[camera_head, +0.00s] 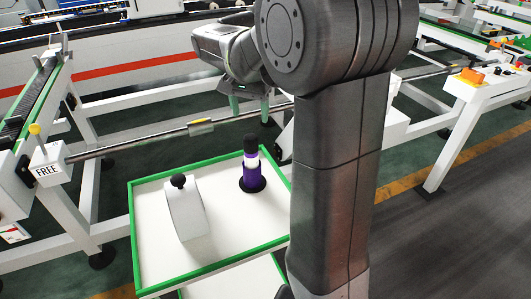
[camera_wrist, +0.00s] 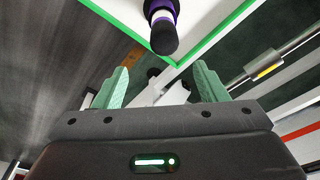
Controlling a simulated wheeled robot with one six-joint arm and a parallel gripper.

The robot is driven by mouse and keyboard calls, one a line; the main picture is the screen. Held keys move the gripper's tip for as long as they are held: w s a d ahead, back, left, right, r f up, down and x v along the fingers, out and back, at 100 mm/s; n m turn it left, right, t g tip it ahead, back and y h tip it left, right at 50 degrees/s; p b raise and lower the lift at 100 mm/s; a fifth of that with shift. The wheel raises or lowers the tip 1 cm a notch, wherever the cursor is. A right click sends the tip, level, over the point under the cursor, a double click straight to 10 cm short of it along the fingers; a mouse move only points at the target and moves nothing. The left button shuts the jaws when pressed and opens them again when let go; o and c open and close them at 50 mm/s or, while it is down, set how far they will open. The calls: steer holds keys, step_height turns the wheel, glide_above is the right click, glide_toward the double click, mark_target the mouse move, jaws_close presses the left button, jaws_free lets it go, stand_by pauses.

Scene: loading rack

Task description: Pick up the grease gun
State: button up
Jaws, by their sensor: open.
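A purple upright cylinder with a white band and black top (camera_head: 251,170), which looks like the grease gun, stands on the white tray (camera_head: 230,220) near its far right corner. In the wrist view, the same purple-and-black thing (camera_wrist: 163,33) shows at the top centre, beyond the fingertips. My gripper (camera_head: 250,106) hangs above and behind the tray's far edge, clear of the cylinder. Its green fingers (camera_wrist: 161,70) are apart with nothing held between them. My arm covers the tray's right side in the head view.
A white wedge-shaped thing with a black knob (camera_head: 186,208) stands on the tray, left of the cylinder. The tray has a raised green rim. A metal rail (camera_head: 150,139) runs behind it, with a conveyor (camera_head: 38,95) at left. Bare tray lies in front.

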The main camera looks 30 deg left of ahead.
mark_target(250, 136)
steer(key=f, duration=0.4)
steer(key=w+f, duration=0.1)
steer(key=f, duration=0.2)
steer(key=shift+a, duration=0.15)
steer(key=shift+w+a+f+p, duration=0.15)
steer(key=shift+f+p, duration=0.3)
steer(key=shift+f, duration=0.9)
steer(key=shift+w+a+f+p, duration=0.1)
steer(key=shift+f+p, duration=0.3)
steer(key=shift+f, duration=0.95)
steer(key=shift+c, duration=0.3)
steer(key=c, duration=1)
